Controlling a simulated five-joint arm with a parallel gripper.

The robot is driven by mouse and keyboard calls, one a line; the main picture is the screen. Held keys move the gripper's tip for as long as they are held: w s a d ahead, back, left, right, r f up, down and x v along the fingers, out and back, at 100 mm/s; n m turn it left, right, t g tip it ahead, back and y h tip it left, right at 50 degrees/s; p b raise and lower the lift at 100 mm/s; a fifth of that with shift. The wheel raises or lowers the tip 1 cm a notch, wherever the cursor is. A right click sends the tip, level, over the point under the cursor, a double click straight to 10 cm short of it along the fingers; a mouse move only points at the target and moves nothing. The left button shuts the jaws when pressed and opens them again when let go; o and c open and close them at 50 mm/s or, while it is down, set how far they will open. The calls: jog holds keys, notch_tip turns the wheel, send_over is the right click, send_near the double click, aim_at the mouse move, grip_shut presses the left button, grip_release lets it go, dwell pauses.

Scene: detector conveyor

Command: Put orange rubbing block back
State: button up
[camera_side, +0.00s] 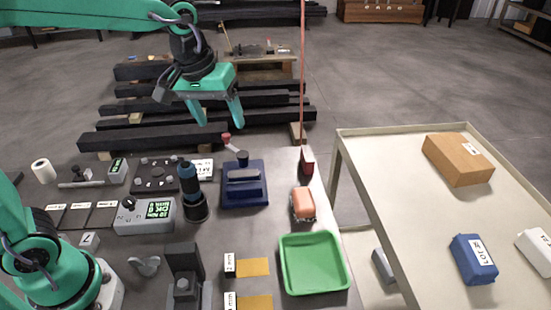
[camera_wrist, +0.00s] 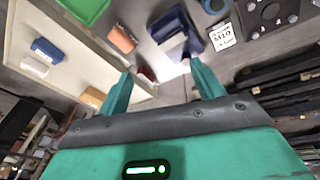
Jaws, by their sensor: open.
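The orange rubbing block (camera_side: 303,203) lies on the grey table just behind the green tray, near the table's right edge. It also shows in the wrist view (camera_wrist: 122,39), beyond the fingertips. My gripper (camera_side: 219,121) is open and empty, high above the back of the table and left of the block. In the wrist view my two fingers (camera_wrist: 156,80) are spread apart with nothing between them. The green tray (camera_side: 313,263) looks empty and shows partly in the wrist view (camera_wrist: 84,8).
A blue press-like fixture (camera_side: 245,184) stands left of the block. A small dark red item (camera_side: 307,160) is behind the block, by a thin vertical red cord (camera_side: 303,80). A cream cart (camera_side: 400,225) at right carries a cardboard box (camera_side: 458,158) and a blue block (camera_side: 473,259).

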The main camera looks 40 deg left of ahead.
jog(key=s+a+m+t, duration=0.1)
jog(key=s+a+m, duration=0.1)
jog(key=s, duration=0.5)
jog(key=s+a+f+m+t, duration=0.1)
jog(key=s+a, duration=0.3)
jog(key=s, duration=0.4)
jog(key=shift+a+f+m+t+y, duration=0.25)
jog(key=shift+a+m+t+y, duration=0.05)
jog(key=shift+m, duration=0.4)
